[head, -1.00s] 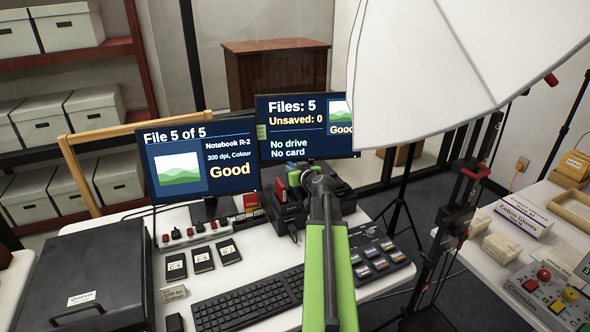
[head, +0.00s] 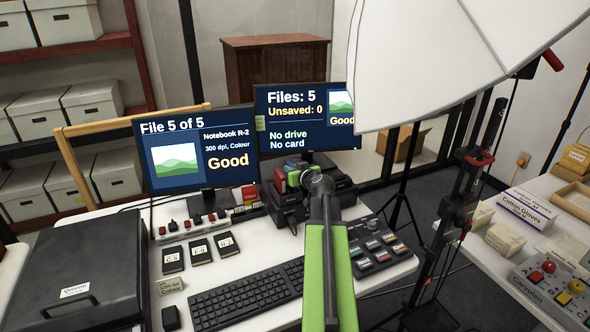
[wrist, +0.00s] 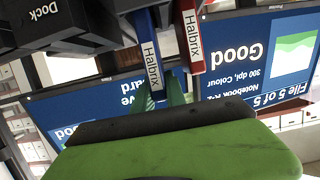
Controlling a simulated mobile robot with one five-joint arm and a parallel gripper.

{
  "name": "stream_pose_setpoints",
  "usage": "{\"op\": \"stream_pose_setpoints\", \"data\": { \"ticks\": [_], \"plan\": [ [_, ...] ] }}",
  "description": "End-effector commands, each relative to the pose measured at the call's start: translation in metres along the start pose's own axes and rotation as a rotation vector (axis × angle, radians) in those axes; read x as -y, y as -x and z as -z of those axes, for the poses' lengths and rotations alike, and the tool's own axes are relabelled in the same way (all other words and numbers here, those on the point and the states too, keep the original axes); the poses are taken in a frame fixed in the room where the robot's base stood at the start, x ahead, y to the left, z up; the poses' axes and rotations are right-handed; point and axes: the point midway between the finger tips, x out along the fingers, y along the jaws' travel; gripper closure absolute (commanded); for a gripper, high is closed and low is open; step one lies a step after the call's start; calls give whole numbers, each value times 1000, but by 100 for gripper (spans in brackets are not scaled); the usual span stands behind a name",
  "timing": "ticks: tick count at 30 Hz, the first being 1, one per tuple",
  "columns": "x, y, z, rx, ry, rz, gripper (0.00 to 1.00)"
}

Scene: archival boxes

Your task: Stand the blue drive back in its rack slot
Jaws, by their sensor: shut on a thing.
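My gripper (wrist: 163,98) is shut on the blue drive (wrist: 150,50), a slim upright case labelled Halbrix. The wrist view is upside down; the green fingers grip the drive's upper end, and its lower end runs towards the picture's top edge. A red drive (wrist: 191,32), also labelled Halbrix, stands close beside it with a narrow gap. In the head view the red drive (head: 280,181) stands at the black units below the right monitor. My arm hides much of this spot, so I cannot tell whether the blue drive's foot is inside a slot.
A dark unit marked Dock (wrist: 60,22) is close to the blue drive. The left monitor (head: 195,150) and right monitor (head: 305,118) stand close behind. A keyboard (head: 248,297), several labelled black cards and a button panel (head: 378,250) lie on the white desk.

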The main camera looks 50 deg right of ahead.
Motion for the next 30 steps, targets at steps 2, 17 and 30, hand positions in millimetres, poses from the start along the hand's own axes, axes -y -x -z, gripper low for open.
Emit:
{"op": "stream_pose_setpoints", "data": {
  "ticks": [2, 17, 30],
  "plan": [
    [0, -1, -2, 0, 0, 0, 100],
    [1, -4, -12, 0, 0, 1, 100],
    [1, -6, -18, 0, 0, 1, 77]
  ]
}}
